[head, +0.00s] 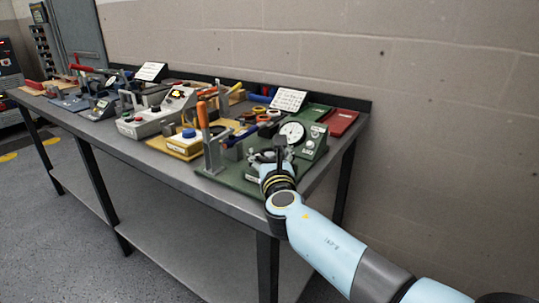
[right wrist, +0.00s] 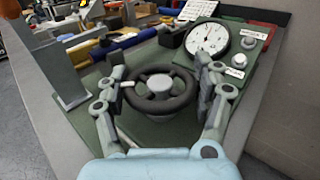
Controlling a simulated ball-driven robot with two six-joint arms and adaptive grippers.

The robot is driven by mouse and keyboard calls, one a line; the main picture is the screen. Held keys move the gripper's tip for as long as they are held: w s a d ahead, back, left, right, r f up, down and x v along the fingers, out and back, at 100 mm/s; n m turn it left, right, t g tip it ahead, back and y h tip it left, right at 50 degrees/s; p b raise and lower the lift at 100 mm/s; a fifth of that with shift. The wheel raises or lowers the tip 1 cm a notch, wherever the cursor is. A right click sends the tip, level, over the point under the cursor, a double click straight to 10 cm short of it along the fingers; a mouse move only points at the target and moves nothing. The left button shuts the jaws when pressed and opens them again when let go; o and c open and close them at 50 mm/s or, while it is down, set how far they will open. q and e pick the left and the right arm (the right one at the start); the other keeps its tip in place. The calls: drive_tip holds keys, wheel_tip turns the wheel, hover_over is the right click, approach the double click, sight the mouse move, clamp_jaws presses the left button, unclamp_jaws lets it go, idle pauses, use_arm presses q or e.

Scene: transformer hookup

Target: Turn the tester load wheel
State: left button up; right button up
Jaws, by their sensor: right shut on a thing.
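The load wheel (right wrist: 160,104) is a dark, spoked handwheel with a grey hub, lying nearly flat on a green tester base (head: 232,177). My right gripper (right wrist: 164,80) is shut on the wheel, with one finger at each side of its rim. In the head view my right gripper (head: 279,158) reaches over the front right of the bench and mostly hides the wheel. The tester's round white dial (right wrist: 208,39) stands just behind and to the right of the wheel; it also shows in the head view (head: 293,132). My left gripper is not in view.
An upright grey bracket (right wrist: 62,72) stands left of the wheel, near an orange-handled tool (head: 202,114). Blue and yellow handles (right wrist: 125,43) lie behind it. A red plate (head: 341,122) and a white card (head: 288,99) are at the back. The bench (head: 180,178) is crowded leftward.

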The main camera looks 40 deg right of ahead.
drive_tip(key=shift+m+h, duration=0.3)
drive_tip(key=shift+h, duration=0.1)
drive_tip(key=shift+f+m+g+h+b, duration=0.1)
drive_tip(key=shift+m+g+h+b, duration=0.35)
drive_tip(key=shift+m+g+h, duration=0.25)
drive_tip(key=m+g+h+b, duration=0.2)
drive_tip(key=h, duration=0.1)
drive_tip(key=shift+f+g, duration=0.1)
drive_tip(key=shift+g, duration=0.2)
drive_tip(key=m+g+h+b, duration=0.2)
drive_tip(key=m+g+b, duration=0.1)
drive_tip(key=g, duration=0.1)
drive_tip(key=shift+h, duration=0.4)
drive_tip(key=shift+m+g+h+b, duration=0.6)
drive_tip(key=shift+m+g+b, duration=0.8)
drive_tip(key=shift+g, duration=0.4)
drive_tip(key=o, duration=1.2)
